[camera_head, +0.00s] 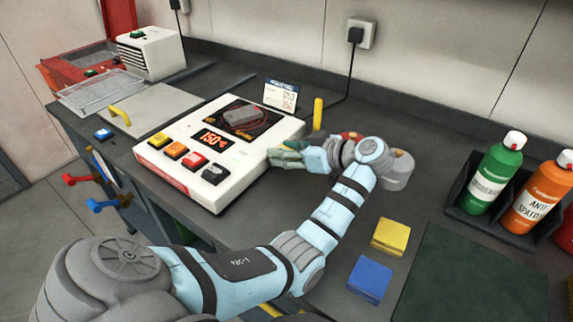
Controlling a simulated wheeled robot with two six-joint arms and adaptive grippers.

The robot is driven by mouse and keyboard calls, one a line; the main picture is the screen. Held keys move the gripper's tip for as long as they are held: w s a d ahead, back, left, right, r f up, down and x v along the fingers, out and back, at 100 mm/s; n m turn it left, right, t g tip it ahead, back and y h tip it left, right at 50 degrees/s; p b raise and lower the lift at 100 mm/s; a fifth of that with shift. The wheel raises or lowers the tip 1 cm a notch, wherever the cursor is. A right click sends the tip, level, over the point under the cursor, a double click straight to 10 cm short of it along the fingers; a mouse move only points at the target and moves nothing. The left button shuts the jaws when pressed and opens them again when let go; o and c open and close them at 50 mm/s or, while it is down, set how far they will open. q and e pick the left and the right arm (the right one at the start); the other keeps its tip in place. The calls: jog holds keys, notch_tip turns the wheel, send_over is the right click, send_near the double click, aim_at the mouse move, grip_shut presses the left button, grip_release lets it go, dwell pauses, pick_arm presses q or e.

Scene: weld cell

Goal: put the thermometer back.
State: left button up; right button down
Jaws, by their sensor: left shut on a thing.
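My left gripper (285,155) is at the right edge of the white hot-plate unit (238,160), low over the bench. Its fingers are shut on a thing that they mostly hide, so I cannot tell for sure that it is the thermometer. An upright yellow rod (318,113) shows just behind the gripper; I cannot tell whether it belongs to the held thing. A grey round object (398,170) stands behind my wrist, partly hidden, with something red and yellow beside it. My right gripper is not in view.
A metal block (240,117) lies on the unit's dark plate, and a small card (281,95) stands behind. Green (494,175) and orange (541,195) bottles stand in a rack at right. Yellow (391,234) and blue (370,277) blocks lie near a dark green mat (470,280).

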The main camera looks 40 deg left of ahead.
pick_arm(q)
notch_tip(320, 180, down, 4)
jog(key=shift+f+b, duration=0.15)
jog(key=shift+b, duration=0.15)
jog(key=o, duration=1.3)
jog(key=v, duration=1.2)
